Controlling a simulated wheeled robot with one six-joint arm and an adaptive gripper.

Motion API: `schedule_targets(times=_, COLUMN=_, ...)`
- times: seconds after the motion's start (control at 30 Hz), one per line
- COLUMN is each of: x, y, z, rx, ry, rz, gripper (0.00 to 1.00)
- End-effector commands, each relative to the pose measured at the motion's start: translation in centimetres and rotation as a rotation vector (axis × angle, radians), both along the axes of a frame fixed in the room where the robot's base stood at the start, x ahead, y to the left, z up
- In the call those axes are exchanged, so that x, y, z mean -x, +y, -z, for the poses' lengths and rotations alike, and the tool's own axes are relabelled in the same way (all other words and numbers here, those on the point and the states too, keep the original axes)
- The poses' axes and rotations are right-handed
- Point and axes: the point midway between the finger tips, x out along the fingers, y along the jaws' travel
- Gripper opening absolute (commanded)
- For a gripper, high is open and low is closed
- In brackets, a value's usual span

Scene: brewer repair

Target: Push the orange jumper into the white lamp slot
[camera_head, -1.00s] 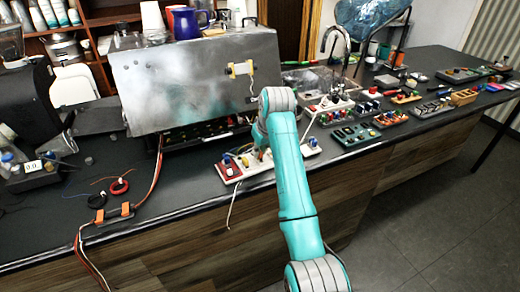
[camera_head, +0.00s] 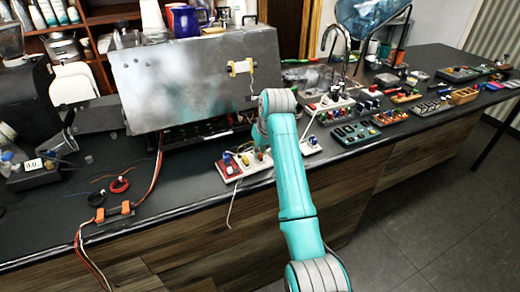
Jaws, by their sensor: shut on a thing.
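A long white board (camera_head: 263,178) lies along the counter's front edge, with a red block at its left end and small blue and yellow parts on it. My gripper (camera_head: 261,152) is at the arm's far end, low over the board, mostly hidden behind the arm's link. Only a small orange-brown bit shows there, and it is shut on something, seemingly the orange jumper. The jumper's outline and the white lamp slot cannot be made out, so I cannot tell whether they touch.
A large grey metal panel (camera_head: 190,85) of the brewer stands behind the board. Orange and red cables (camera_head: 120,211) lie at the left on the dark counter. Trays of small parts (camera_head: 355,132) fill the counter to the right. A thin white wire hangs over the front edge.

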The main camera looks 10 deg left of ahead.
Motion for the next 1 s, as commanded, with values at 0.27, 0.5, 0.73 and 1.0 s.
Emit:
schedule_targets(times=0.27, x=-0.01, y=0.00, z=0.22, rx=0.000, ry=0.000, rz=0.000, gripper=0.00)
schedule_targets(times=0.5, x=-0.01, y=0.02, z=0.20, rx=-0.001, ry=-0.001, rz=0.000, gripper=0.00)
schedule_targets(times=0.73, x=-0.01, y=0.02, z=0.19, rx=-0.001, ry=-0.001, rz=0.000, gripper=0.20)
schedule_targets(times=1.0, x=-0.01, y=0.02, z=0.21, rx=0.000, ry=0.000, rz=0.000, gripper=0.44)
